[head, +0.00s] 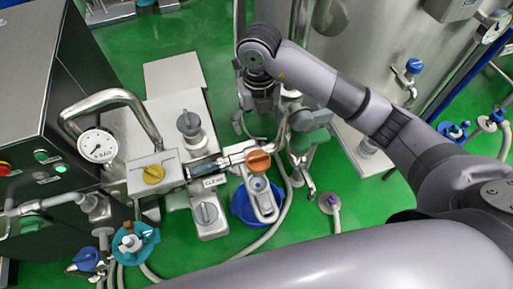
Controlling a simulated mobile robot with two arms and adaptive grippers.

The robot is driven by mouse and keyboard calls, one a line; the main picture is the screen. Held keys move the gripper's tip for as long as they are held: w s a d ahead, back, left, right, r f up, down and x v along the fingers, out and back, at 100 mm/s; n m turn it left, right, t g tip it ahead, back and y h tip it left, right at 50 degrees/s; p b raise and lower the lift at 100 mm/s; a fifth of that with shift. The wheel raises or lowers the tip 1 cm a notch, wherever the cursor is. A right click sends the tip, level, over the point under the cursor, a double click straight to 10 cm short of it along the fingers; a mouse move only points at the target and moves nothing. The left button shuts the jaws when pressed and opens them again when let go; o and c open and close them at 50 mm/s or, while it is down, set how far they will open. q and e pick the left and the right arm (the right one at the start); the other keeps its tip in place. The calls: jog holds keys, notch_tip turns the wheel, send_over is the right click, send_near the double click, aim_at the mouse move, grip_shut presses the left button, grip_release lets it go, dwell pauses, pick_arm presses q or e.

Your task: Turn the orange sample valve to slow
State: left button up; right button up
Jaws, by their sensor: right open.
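The orange sample valve (258,161) is a round orange knob in the middle of the view, at the right end of a short metal pipe. A grey fitting with a blue-centred dial (258,184) sits just below it. My right gripper (299,178) is open and empty, just right of the orange knob with a small gap visible between them. Its fingers point down towards the bottom of the picture. No slow mark can be made out on the valve. My left gripper does not show.
A blue bucket (243,207) stands under the valve. A "CLEAR" label (214,181) is beside the pipe. Hoses cross the green floor (310,235).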

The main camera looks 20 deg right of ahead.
jog(key=p, duration=0.1)
send_over(258, 156)
notch_tip(258, 156, down, 5)
notch_tip(258, 156, down, 10)
jog(key=shift+r+p, duration=0.1)
jog(key=shift+p, duration=0.9)
jog(key=shift+f, duration=0.8)
jog(key=c, duration=1.1)
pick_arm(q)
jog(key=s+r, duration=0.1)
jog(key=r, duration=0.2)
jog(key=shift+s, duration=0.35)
pick_arm(e)
jog(key=shift+c, duration=0.2)
